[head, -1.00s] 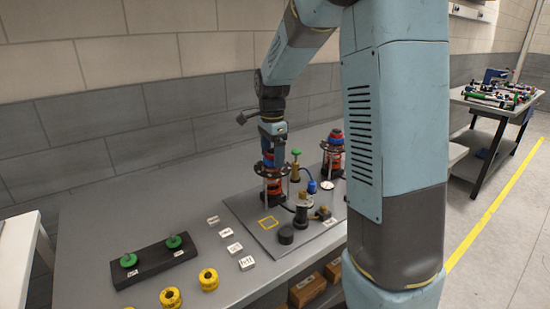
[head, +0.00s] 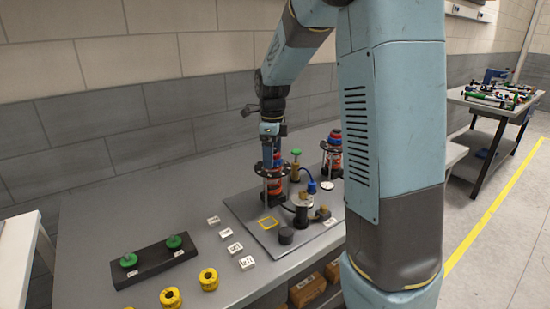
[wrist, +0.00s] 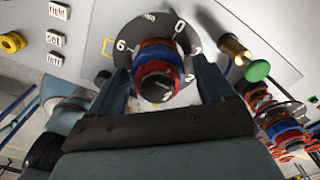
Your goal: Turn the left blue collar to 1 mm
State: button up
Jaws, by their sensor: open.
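The left blue collar (wrist: 158,52) sits below a red cap (wrist: 155,82), over a dark dial plate (wrist: 184,42) marked "mm" with white numerals such as 0 and 6. My gripper (wrist: 161,72) is open, with one finger on each side of the collar and cap. Whether the fingers touch the collar, I cannot tell. In the head view my gripper (head: 269,157) points down over the left fixture, whose dark plate (head: 261,171) shows, and hides part of the collar. I cannot make out the collar's setting.
A second fixture with a blue collar (wrist: 287,134) stands at the right; its red top (head: 334,136) shows in the head view. A green-topped brass plunger (wrist: 257,70) stands close to my right finger. Yellow rings (head: 208,279) and white label blocks (head: 234,248) lie on the bench's left.

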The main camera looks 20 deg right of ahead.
jog(key=shift+m, duration=3.4)
jog(key=shift+c, duration=0.5)
jog(key=c, duration=0.9)
jog(key=n, duration=0.4)
jog(key=shift+d+n, duration=0.1)
jog(key=shift+n, duration=0.2)
jog(key=n, duration=0.4)
jog(key=shift+r+n, duration=0.15)
jog(key=shift+n, duration=0.25)
jog(key=n, duration=0.3)
jog(key=shift+n, duration=0.4)
jog(key=n, duration=0.4)
jog(key=shift+w+r, duration=0.1)
